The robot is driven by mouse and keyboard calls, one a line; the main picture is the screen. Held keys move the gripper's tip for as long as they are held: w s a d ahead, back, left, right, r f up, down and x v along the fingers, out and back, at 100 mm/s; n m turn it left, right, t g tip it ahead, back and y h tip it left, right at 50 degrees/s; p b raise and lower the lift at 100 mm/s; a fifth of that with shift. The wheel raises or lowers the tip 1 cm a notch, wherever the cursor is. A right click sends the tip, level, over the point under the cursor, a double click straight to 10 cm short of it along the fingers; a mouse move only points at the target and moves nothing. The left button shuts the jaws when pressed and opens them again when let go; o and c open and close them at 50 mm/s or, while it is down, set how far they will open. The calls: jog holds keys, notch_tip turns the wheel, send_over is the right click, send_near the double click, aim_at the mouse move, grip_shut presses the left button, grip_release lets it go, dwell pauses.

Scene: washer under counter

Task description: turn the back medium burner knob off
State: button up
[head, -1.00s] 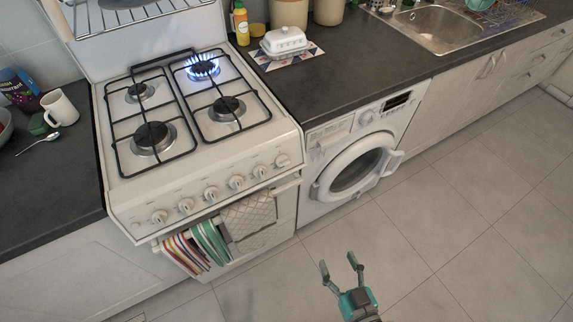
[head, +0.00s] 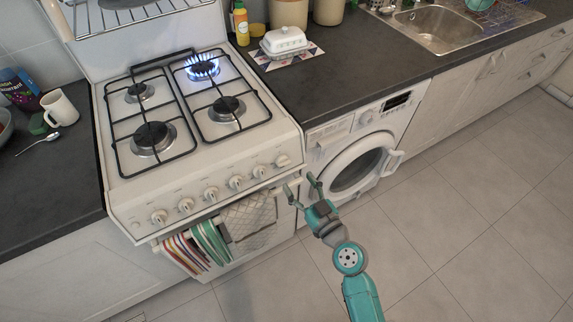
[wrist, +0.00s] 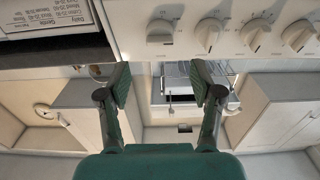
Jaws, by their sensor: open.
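The white stove (head: 165,187) has a row of several white knobs along its front panel; the rightmost knob (head: 283,160) and the one beside it (head: 260,171) show clearly. A blue flame burns on the back right burner (head: 202,68); the other burners show no flame. I cannot tell from markings which knob belongs to which burner. My gripper (head: 301,185) is open and empty, below and slightly right of the rightmost knob. In the wrist view, my open fingers (wrist: 160,78) are below the knob row, apart from the nearest knob (wrist: 160,32).
A towel rail with a striped towel (head: 187,250) and a pale quilted cloth (head: 248,222) hangs below the knobs. The floor (head: 450,220) in front is clear.

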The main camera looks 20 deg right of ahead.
aim_at(286, 165)
jog(key=x, duration=0.7)
jog(key=shift+w, duration=0.3)
jog(key=c, duration=1.1)
